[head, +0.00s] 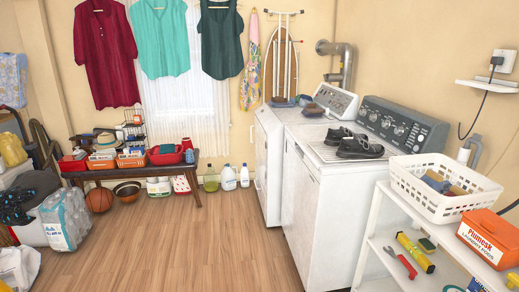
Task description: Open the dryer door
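Two white laundry machines stand side by side along the right wall, their fronts facing left. The near machine (345,220) has a dark grey control panel (400,125) and a pair of black shoes (360,147) on top. The far machine (268,170) has a lighter panel (335,100), with small dark items on its lid. A silver duct (345,65) rises behind the far one. I cannot tell for certain which is the dryer. Both fronts are seen at a steep angle, and no door stands visibly open. Neither of my grippers is in view.
Wooden floor (185,235) is clear before the machines. A white shelf cart (375,215) with a basket (437,200) and an orange box (490,238) stands at the near right. A low bench (130,172), basketball (99,200) and bottle pack (65,220) are at left.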

